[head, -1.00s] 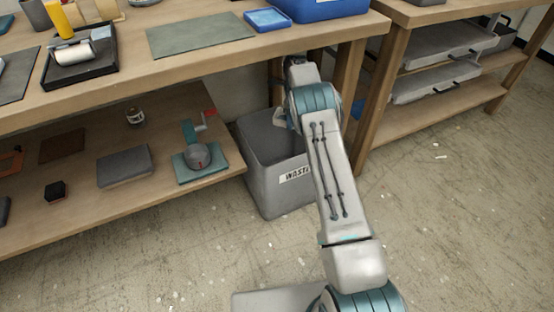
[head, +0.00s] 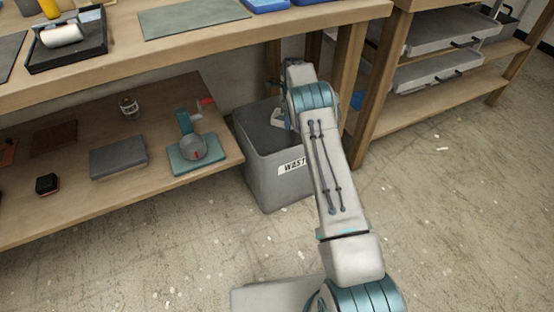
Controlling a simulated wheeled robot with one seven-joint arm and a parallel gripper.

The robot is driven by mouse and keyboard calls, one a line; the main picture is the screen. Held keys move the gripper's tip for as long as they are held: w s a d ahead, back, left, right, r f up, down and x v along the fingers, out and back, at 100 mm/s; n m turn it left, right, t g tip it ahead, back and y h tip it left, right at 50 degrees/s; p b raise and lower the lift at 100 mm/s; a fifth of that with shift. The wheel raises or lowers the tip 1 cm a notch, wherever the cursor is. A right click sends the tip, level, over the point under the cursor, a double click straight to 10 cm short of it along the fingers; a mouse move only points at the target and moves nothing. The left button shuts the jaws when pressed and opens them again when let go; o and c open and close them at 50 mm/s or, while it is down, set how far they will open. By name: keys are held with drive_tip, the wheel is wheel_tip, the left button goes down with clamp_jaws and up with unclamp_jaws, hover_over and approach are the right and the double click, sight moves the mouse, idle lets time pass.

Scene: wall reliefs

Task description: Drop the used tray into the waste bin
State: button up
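The grey waste bin (head: 267,172), with a white label, stands on the floor between the two wooden benches. My arm reaches over it and hides its right side. Part of my gripper (head: 281,118) shows over the bin's opening. The arm hides most of it, so I cannot see whether its fingers are open or hold anything. A black tray (head: 72,59) with a white roller lies on the left bench top. A blue tray (head: 264,5) is cut off at the top edge. I cannot tell which tray is the used one. No tray is visible inside the bin.
The left bench's lower shelf (head: 85,205) holds a grey block (head: 118,157), a teal-based device (head: 195,153) and a small can (head: 129,106). Bench legs (head: 364,110) stand close to the bin's right. The right bench holds grey trays (head: 436,73). The floor in front is clear.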

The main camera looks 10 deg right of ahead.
drive_tip(key=o, duration=1)
wheel_tip(320, 180, up, 8)
drive_tip(key=p, duration=0.2)
drive_tip(key=shift+f+p, duration=0.25)
drive_tip(key=shift+p, duration=0.05)
